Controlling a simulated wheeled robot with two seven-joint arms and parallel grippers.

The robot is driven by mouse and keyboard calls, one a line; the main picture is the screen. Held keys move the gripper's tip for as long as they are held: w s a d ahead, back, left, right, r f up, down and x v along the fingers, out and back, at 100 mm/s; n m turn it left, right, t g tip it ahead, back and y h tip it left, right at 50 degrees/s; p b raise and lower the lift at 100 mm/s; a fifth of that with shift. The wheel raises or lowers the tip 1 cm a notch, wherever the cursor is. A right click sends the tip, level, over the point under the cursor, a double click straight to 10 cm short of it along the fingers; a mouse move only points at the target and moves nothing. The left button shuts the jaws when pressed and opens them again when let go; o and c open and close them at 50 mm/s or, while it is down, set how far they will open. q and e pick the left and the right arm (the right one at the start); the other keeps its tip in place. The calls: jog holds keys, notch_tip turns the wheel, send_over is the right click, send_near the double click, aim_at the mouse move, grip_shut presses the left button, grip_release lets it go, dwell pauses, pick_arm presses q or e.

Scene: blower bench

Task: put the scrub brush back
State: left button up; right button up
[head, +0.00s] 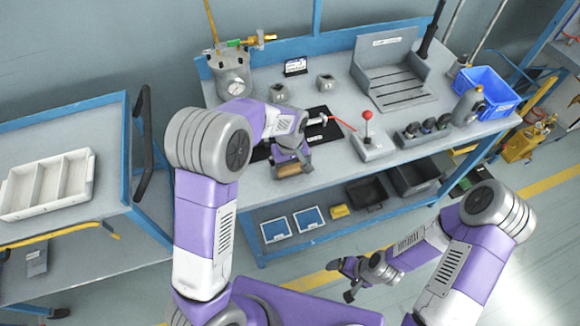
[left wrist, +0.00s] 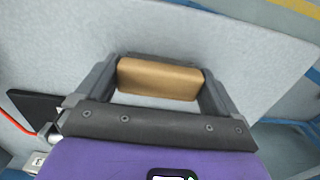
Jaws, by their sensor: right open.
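The scrub brush shows as a tan wooden block (left wrist: 158,79) between the two fingers of my left gripper (left wrist: 160,85) in the left wrist view. The fingers meet its two ends, and a thin dark strip shows along its far side. In the head view the brush (head: 290,170) is at the bench's front edge, under my left gripper (head: 291,166). I cannot tell whether it touches the bench top. My right gripper (head: 342,280) is open and empty, low in front of the bench.
The blue-framed bench (head: 330,160) carries a black mat (head: 322,125), a red-knobbed lever box (head: 372,143), a slotted metal fixture (head: 400,90), a metal pot (head: 232,75) and a blue crate (head: 487,92). A cart with a white divided tray (head: 45,207) stands left.

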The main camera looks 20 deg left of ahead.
aim_at(290, 167)
pick_arm(q)
jog(key=shift+o, duration=0.2)
jog(key=shift+r, duration=0.25)
notch_tip(290, 167, up, 12)
jog(key=p, duration=0.3)
jog(key=shift+p, duration=0.3)
jog(key=shift+f, duration=0.1)
